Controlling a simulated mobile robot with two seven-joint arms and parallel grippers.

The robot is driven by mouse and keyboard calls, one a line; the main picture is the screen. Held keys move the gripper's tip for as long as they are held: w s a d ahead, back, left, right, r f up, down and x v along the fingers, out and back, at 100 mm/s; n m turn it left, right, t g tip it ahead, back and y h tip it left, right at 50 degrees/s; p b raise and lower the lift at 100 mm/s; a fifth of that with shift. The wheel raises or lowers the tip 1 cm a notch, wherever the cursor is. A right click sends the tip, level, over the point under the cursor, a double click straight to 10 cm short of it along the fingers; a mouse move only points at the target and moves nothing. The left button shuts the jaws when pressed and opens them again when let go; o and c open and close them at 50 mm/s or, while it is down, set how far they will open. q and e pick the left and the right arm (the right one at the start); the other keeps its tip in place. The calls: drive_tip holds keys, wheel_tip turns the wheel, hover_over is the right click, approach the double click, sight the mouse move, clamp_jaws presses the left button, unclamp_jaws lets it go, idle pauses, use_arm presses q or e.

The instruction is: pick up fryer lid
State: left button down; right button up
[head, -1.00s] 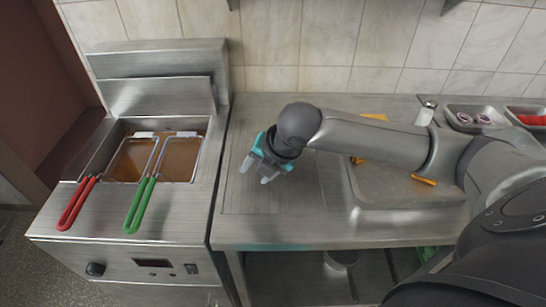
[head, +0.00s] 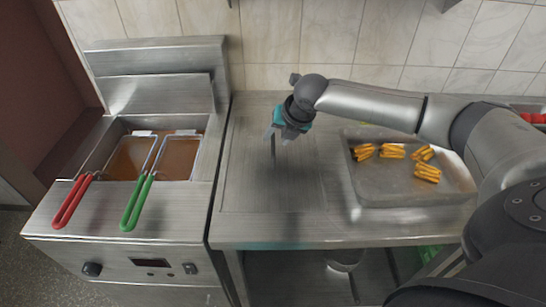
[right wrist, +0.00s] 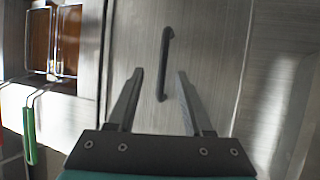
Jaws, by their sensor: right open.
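The fryer lid (head: 250,185) is a flat brushed-metal panel lying on the counter just right of the fryer. Its dark bar handle (head: 273,150) stands near the lid's middle, partly hidden by my gripper in the head view. My right gripper (head: 278,136) is open and above the lid. In the right wrist view, the lid (right wrist: 210,45) lies beneath, and the black handle (right wrist: 165,62) shows between and beyond the open fingers (right wrist: 160,73), running nearly in line with them. I see no contact. My left gripper is out of view.
The fryer (head: 125,240) on the left holds two baskets with a red handle (head: 73,201) and a green handle (head: 137,203). A metal tray (head: 385,185) with several fries bundles (head: 427,173) lies right of the lid. The tiled wall (head: 320,45) bounds the counter behind.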

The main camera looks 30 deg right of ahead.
sight(274, 143)
drive_tip(key=shift+b+x, duration=0.65)
drive_tip(key=shift+x, duration=2.3)
drive_tip(key=shift+d, duration=0.2)
drive_tip(key=shift+s, duration=0.1)
clamp_jaws()
drive_tip(key=shift+r, duration=0.1)
